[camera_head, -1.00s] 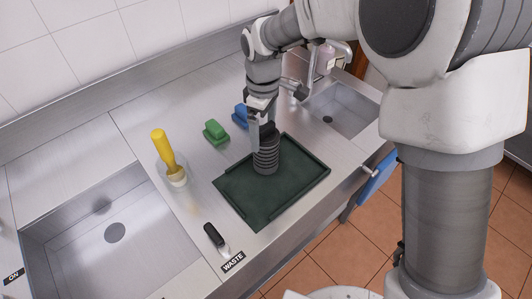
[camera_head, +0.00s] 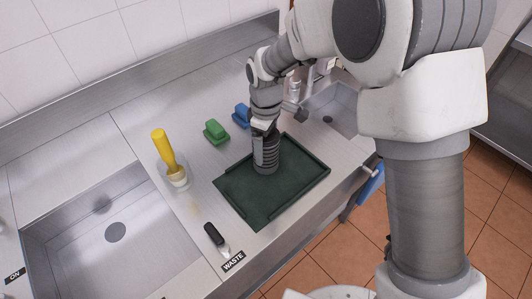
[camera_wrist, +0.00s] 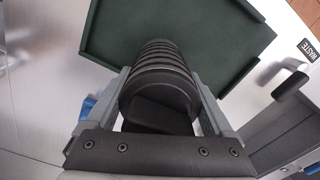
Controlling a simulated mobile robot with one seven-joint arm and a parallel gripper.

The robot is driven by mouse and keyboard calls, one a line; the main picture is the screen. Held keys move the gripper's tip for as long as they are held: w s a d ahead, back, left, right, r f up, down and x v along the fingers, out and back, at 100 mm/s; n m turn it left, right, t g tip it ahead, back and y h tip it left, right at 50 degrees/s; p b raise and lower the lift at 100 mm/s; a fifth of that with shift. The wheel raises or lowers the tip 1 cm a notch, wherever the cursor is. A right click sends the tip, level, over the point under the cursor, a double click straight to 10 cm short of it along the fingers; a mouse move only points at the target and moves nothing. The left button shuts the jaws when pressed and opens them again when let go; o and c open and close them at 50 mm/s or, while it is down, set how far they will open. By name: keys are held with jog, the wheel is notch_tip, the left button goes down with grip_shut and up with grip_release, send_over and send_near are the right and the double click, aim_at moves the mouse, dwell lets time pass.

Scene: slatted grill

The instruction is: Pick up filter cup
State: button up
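The filter cup is a dark ribbed cylinder (camera_head: 266,155) standing on a dark green tray (camera_head: 247,211). It also shows in the wrist view (camera_wrist: 160,88), with its round dark end facing the camera. My gripper (camera_head: 264,140) is over the top of the cup and points down. In the wrist view, my gripper's grey fingers (camera_wrist: 163,97) stand spread on either side of the cup. Small gaps show beside the cup near the finger bases. Contact at the fingertips cannot be made out.
Green (camera_head: 215,131) and blue (camera_head: 242,115) brushes lie behind the tray. A yellow-handled tool (camera_head: 164,152) stands in a clear container at left. A black-handled scraper (camera_head: 213,234) lies near the front edge. Sinks lie left (camera_head: 115,232) and right (camera_head: 327,119).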

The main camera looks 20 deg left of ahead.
aim_at(269, 136)
grip_shut()
jog(key=shift+r, duration=0.1)
jog(key=shift+r, duration=0.45)
jog(key=r, duration=0.2)
jog(key=d+r, duration=0.1)
jog(key=shift+s+r, duration=0.15)
jog(key=shift+r, duration=0.2)
jog(key=s+d+r, duration=0.5)
jog(key=d+r, duration=0.1)
jog(key=d, duration=0.3)
jog(key=shift+d+r+b, duration=0.15)
jog(key=shift+b, duration=0.3)
jog(key=shift+s, duration=0.1)
